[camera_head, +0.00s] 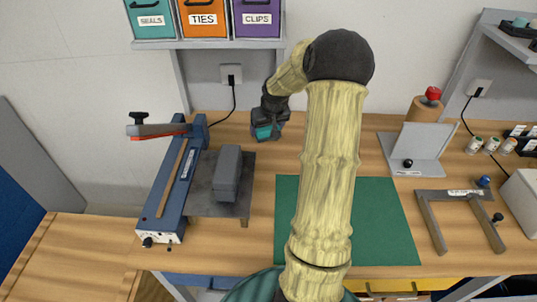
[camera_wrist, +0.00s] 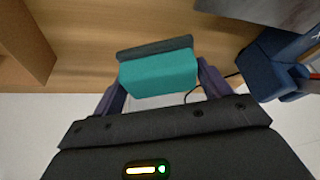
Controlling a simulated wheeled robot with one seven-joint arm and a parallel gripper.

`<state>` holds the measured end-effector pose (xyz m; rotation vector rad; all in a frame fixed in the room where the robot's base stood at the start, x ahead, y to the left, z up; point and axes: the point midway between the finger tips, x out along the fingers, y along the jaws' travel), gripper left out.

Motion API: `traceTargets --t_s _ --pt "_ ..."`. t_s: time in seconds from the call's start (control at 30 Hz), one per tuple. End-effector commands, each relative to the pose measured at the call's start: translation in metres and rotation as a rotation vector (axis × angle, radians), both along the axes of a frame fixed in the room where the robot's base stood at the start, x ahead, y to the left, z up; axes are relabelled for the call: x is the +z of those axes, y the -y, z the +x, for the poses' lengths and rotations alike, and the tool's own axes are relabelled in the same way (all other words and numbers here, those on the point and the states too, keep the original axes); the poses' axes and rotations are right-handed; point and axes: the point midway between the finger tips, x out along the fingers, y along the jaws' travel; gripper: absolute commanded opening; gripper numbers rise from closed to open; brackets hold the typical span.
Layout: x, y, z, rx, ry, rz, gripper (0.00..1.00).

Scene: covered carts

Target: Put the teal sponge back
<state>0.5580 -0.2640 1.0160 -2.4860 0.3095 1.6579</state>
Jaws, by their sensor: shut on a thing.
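The teal sponge (camera_wrist: 158,74) is between the two fingers of my gripper (camera_wrist: 160,88) in the wrist view. It has a dark grey layer (camera_wrist: 155,48) on one face. My gripper is shut on it. In the head view my gripper (camera_head: 267,130) is over the back of the wooden bench, left of the green mat, and the sponge (camera_head: 264,132) shows as a small teal patch below it. I cannot tell whether the sponge touches the bench.
A blue sealing machine (camera_head: 178,185) with a dark plate and grey block (camera_head: 228,172) stands left of my gripper. A green mat (camera_head: 385,220) lies partly behind my arm. Labelled bins (camera_head: 203,18) sit on a shelf above. An outlet (camera_head: 231,74) has a hanging cable.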

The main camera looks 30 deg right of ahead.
Motion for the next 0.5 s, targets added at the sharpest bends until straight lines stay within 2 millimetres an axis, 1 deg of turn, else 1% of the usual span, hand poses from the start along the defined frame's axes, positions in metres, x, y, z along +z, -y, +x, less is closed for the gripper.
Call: traceTargets --t_s 0.13,0.2,0.3,0.4,0.5 --pt "-0.024 -0.002 0.0 0.004 -0.004 0.003 0.55" --pt "-0.038 0.0 -0.001 0.0 -0.004 0.003 0.55" --pt "-0.053 0.002 -0.002 -0.005 -0.003 0.003 0.55" --pt "-0.059 0.005 -0.002 -0.009 -0.001 0.001 0.55" --pt "-0.059 0.006 -0.003 -0.011 0.0 0.0 0.55"
